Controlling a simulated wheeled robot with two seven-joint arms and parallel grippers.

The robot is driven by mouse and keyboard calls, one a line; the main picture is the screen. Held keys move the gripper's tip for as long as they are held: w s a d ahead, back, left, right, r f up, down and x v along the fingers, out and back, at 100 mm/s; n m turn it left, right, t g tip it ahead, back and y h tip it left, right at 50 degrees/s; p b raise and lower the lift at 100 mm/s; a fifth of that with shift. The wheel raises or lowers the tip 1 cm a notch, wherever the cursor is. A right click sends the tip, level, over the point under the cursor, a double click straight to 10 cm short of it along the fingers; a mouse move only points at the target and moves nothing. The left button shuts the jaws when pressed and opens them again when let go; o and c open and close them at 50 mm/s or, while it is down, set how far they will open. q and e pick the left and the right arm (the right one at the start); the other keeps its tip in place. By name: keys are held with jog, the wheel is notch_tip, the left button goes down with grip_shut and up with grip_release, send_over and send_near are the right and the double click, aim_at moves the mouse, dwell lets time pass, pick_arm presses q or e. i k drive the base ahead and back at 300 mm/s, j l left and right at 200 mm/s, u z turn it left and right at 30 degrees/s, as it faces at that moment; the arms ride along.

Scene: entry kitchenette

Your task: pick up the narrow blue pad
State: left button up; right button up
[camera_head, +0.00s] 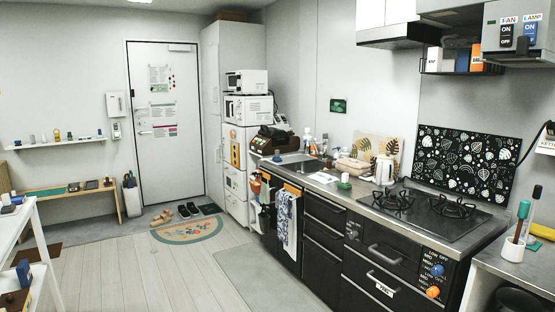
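No object shows clearly enough for me to be sure it is the narrow blue pad. A small blue item (17,200) lies on the top of the white shelf unit at the left edge, beside dark and pale things. A larger blue block-like object (24,271) stands on a lower level of the same unit. Both are small and partly cut off or crowded, so their exact shape is hard to tell. Neither of my grippers is in view.
The white shelf unit (36,222) stands at the left edge. A low wooden bench (62,194) is behind it. The light floor (140,270) is open in the middle. The dark kitchen counter (320,245) runs along the right. A patterned mat (190,231) lies near the door.

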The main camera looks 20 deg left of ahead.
aim_at(276, 158)
jog(key=i+j+u, duration=0.1)
jog(key=i+u, duration=0.35)
jog(key=i+j+u, duration=0.1)
jog(key=i+u, duration=0.25)
jog(key=i, duration=0.45)
jog(key=i+u, duration=0.35)
jog(key=i, duration=0.4)
jog(key=i+l, duration=0.1)
jog(key=i, duration=1.4)
jog(key=i+j+z, duration=0.1)
jog(key=i+z, duration=0.15)
jog(key=i, duration=0.25)
jog(key=i+j+z, duration=0.3)
jog(key=i, duration=0.2)
jog(key=i+z, duration=0.35)
jog(key=i+j+z, duration=0.45)
jog(key=i+z, duration=0.2)
